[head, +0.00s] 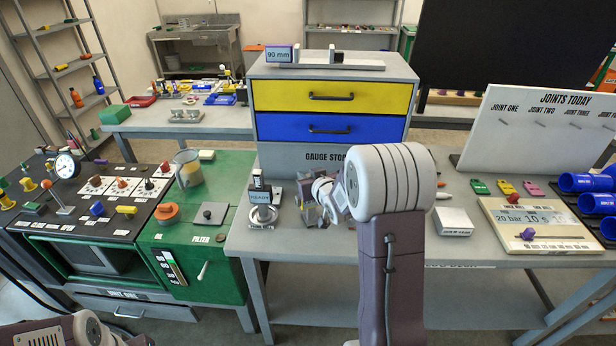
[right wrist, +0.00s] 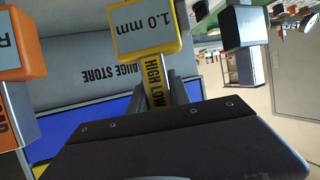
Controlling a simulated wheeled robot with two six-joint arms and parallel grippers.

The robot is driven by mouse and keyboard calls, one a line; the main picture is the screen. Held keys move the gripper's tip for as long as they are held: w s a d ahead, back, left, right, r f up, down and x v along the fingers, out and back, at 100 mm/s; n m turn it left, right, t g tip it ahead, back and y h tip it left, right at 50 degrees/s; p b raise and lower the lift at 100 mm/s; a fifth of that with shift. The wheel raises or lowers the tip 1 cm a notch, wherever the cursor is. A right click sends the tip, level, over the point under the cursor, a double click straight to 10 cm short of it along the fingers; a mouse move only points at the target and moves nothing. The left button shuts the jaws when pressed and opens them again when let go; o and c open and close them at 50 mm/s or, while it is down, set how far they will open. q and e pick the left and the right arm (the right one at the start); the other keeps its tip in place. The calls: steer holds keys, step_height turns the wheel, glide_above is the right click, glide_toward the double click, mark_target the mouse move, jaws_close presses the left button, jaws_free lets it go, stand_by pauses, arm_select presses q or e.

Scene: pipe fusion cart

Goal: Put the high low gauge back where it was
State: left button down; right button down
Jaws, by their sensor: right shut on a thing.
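The high low gauge (right wrist: 155,78) has a yellow stem lettered HIGH LOW and a yellow-rimmed head reading 1.0 mm in the right wrist view. My right gripper (right wrist: 168,98) is shut on its stem. In the head view my right gripper (head: 318,208) is low over the middle table, in front of the gauge store. The gauge cannot be made out clearly there behind my wrist. Whether its lower end touches anything is hidden. My left gripper is out of view; only part of my left arm shows at the lower left.
The gauge store (head: 330,155) has yellow and blue drawers. A small labelled stand (head: 262,197) is left of my right gripper. In the right wrist view, an orange-rimmed tool (right wrist: 15,45) and a dark-headed tool (right wrist: 243,28) flank the gauge. A white box (head: 453,221) lies to the right.

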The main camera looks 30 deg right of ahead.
steer(key=c, duration=1.2)
jaws_free()
steer(key=shift+f, duration=0.1)
steer(key=shift+r+p, duration=0.4)
steer(key=b+v, duration=0.1)
steer(key=v, duration=1.1)
steer(key=shift+f+b, duration=0.15)
steer(key=shift+b, duration=0.25)
steer(key=shift+f, duration=0.1)
